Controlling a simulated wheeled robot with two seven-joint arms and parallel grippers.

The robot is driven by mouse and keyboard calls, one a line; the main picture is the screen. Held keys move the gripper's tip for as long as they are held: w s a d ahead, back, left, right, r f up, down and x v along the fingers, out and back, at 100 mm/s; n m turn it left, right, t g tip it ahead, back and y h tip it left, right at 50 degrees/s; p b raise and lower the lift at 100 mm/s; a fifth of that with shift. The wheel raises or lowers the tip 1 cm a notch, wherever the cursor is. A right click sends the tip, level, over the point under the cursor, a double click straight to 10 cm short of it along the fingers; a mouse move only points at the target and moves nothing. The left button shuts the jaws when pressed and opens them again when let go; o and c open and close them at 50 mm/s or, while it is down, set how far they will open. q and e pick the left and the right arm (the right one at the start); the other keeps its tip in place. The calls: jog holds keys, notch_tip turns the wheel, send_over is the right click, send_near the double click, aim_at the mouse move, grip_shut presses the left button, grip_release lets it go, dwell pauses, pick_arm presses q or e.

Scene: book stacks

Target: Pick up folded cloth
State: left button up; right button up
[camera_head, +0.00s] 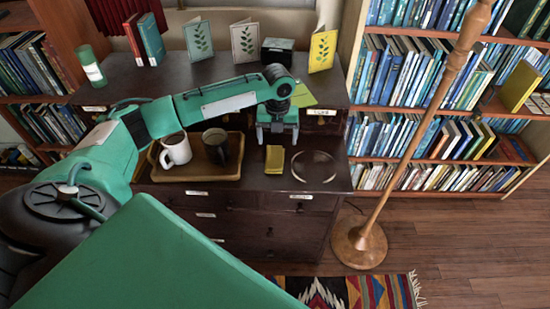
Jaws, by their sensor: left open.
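The folded cloth looks to be the small yellow folded piece (275,159) lying on the dark lower top of the dresser, between a tray and a clear round dish. My left gripper (277,138) reaches in from the left, points down and hangs just above and behind the yellow cloth. Its two fingers are apart, with nothing seen between them. I cannot tell the exact height gap to the cloth. My right gripper does not show.
A wooden tray (211,175) holds a white mug (175,150) and a dark mug (215,146) left of the cloth. A clear round dish (314,167) lies to the right. Leaf-print cards (198,40) and a black box (277,51) stand behind. A floor lamp (405,150) stands right.

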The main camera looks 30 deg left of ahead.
aim_at(275, 155)
pick_arm(q)
notch_tip(275, 155, down, 4)
jog(key=shift+r, duration=0.2)
jog(key=f, duration=0.3)
jog(key=shift+s+a+f, duration=0.1)
jog(key=shift+a+f, duration=0.2)
jog(key=shift+a, duration=0.05)
jog(key=shift+f, duration=0.6)
jog(key=shift+c, duration=1.1)
jog(key=c, duration=0.9)
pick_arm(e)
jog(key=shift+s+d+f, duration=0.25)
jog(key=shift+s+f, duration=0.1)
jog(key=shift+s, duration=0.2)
pick_arm(q)
jog(key=shift+r, duration=0.1)
notch_tip(275, 155, up, 20)
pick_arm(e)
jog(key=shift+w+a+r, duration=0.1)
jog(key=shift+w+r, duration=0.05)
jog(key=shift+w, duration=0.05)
